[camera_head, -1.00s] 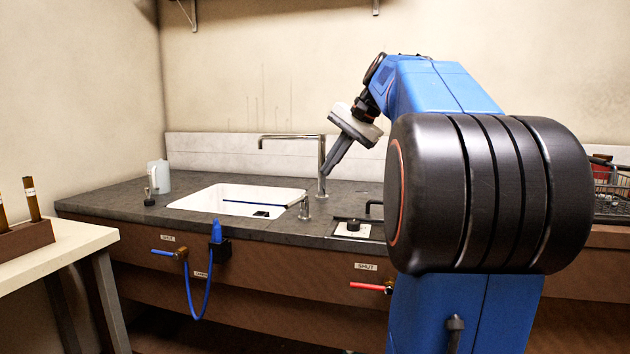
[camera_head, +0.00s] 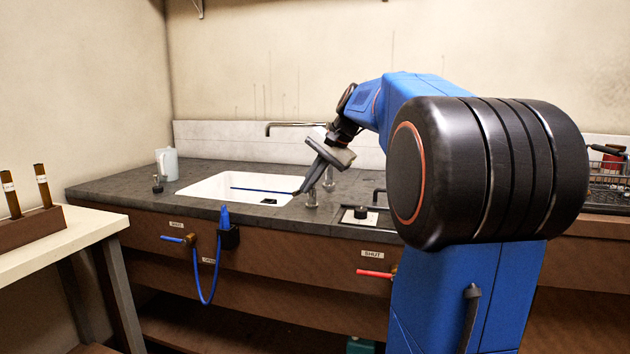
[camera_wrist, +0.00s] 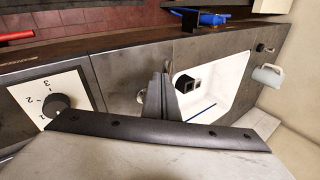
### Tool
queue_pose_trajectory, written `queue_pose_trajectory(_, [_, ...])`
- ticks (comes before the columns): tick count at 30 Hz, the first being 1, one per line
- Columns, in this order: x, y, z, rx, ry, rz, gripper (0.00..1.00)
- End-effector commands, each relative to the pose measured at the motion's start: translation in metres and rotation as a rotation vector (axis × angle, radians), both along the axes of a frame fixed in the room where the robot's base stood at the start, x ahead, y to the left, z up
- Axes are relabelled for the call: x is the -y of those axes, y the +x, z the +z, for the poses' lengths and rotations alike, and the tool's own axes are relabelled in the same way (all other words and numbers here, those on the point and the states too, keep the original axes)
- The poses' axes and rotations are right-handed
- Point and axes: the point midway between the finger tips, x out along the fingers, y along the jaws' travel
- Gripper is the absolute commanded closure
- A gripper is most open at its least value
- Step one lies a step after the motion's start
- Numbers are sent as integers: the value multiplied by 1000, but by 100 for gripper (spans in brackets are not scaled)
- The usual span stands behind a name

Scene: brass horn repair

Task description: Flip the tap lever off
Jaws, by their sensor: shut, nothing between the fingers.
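A chrome tap with a long spout (camera_head: 290,124) stands behind the white sink (camera_head: 215,188), its column partly hidden by my gripper. A short chrome post (camera_head: 312,199) stands on the counter at the sink's front right corner; I cannot tell if it carries the tap lever. My gripper (camera_head: 299,191) is shut and empty, pointing down-left beside the post's top; whether they touch is unclear. In the wrist view my gripper's fingers (camera_wrist: 165,76) lie over the counter between the sink and a round metal piece (camera_wrist: 141,97), partly hidden behind them.
A blue-handled valve (camera_head: 172,239) and a red-handled valve (camera_head: 376,274) are on the cabinet front, with labels above. A blue nozzle (camera_head: 224,216) hangs in a black holder. A black knob (camera_head: 361,212) is right of the post. A white jug (camera_head: 167,163) stands at the far left.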

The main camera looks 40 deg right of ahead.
Motion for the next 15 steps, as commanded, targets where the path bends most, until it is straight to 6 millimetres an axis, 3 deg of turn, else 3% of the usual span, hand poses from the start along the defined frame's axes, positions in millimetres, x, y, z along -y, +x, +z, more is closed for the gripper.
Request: queue_pose_trajectory(15, [-8,10,-3,-1,1,2,100])
